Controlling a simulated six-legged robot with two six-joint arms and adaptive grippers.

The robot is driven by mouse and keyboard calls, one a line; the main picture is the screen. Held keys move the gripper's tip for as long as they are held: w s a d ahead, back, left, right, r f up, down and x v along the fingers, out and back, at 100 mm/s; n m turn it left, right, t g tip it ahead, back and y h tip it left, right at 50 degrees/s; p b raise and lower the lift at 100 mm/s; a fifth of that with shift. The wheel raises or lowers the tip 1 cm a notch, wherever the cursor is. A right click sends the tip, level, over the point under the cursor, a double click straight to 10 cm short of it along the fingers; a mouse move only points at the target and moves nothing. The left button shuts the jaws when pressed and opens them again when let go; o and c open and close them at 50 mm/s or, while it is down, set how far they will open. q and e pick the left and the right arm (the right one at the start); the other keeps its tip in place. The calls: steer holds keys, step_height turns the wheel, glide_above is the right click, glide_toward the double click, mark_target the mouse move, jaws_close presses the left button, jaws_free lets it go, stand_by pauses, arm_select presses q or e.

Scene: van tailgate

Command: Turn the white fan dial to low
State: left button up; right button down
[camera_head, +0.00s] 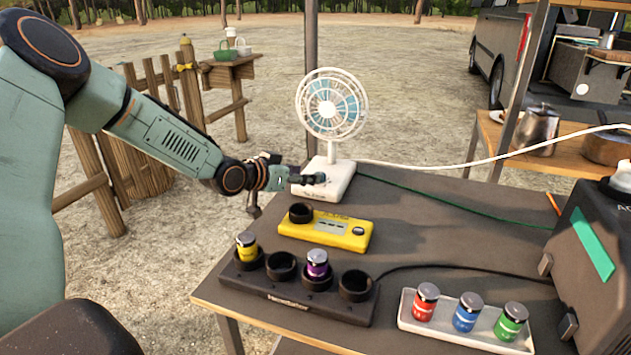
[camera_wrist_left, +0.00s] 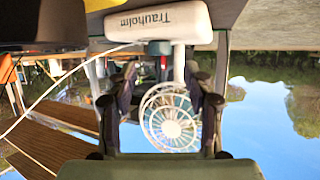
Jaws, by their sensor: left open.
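A white fan (camera_head: 332,105) stands upright at the far left corner of the dark table, with a round cage and a white base (camera_head: 338,182). My left gripper (camera_head: 318,178) is at the front of the base, where the dial would be; the gripper hides that spot in the head view. In the left wrist view the picture is upside down. It shows the fan (camera_wrist_left: 172,120), its base marked "Trauholm" (camera_wrist_left: 158,22) and a dark greenish knob (camera_wrist_left: 158,48) below the base. The two fingers (camera_wrist_left: 160,95) are apart on either side of the fan's stem. I cannot tell whether they touch the dial. My right gripper is not in view.
A yellow device (camera_head: 325,231) lies in front of the fan. A dark rack (camera_head: 300,297) holds several cups and small jars. A white tray (camera_head: 470,338) with three jars sits at the front right. A dark machine (camera_head: 590,265) stands at right. The table's middle (camera_head: 440,220) is clear except for cables.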

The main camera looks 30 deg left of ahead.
arm_select(q)
steer(key=b+x, duration=0.2)
steer(key=x, duration=0.2)
steer(key=shift+w+f, duration=0.1)
steer(key=shift+f, duration=0.15)
steer(key=shift+w+d+f, duration=0.15)
steer(key=shift+w, duration=0.4)
steer(key=shift+c, duration=0.2)
jaws_close()
